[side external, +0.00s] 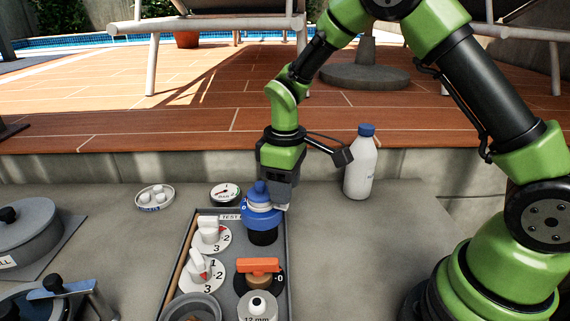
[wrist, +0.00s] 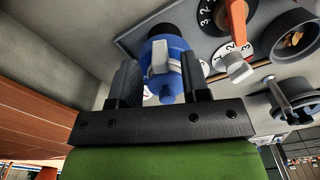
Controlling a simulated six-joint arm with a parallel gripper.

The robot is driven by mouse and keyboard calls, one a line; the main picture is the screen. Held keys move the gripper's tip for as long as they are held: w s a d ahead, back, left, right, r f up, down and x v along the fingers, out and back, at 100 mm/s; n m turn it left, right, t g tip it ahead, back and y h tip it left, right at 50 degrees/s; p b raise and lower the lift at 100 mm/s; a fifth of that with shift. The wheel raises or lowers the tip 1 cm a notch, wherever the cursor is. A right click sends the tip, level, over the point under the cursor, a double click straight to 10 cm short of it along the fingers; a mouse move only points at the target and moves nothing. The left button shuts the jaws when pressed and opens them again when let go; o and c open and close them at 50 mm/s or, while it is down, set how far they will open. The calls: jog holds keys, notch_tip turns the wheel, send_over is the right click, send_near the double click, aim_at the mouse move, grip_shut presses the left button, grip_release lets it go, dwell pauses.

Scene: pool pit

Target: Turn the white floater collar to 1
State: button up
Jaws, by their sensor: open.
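The floater (side external: 262,219) is a blue body on a dark base, at the far right corner of the grey tray (side external: 284,290). Its white collar (side external: 259,203) sits around the upper part, below a blue top. In the wrist view the blue floater (wrist: 172,50) lies between the fingers, with a white tab (wrist: 158,58) facing the camera. My gripper (side external: 277,196) is at the floater from behind and to the right. My gripper's two fingers (wrist: 160,85) stand apart on either side of it, with gaps visible. The collar's numbers and setting cannot be read.
A blue-capped white bottle (side external: 361,165) stands right of my gripper. A round gauge (side external: 225,192) is behind the tray.

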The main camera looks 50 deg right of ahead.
notch_tip(320, 180, up, 8)
jog(key=shift+f, duration=0.1)
dwell(0.4)
jog(key=s+r+m+t+y, duration=0.1)
jog(key=s+r+m+t, duration=0.25)
jog(key=s+r, duration=0.5)
jog(key=s+r+m+t, duration=0.1)
jog(key=s+m+t, duration=0.1)
jog(key=s, duration=0.3)
jog(key=s+r+m+t+y, duration=0.1)
jog(key=s+m, duration=0.2)
jog(key=s, duration=0.3)
jog(key=shift+a+r+t, duration=0.25)
jog(key=shift+t, duration=0.1)
jog(key=shift+m, duration=0.25)
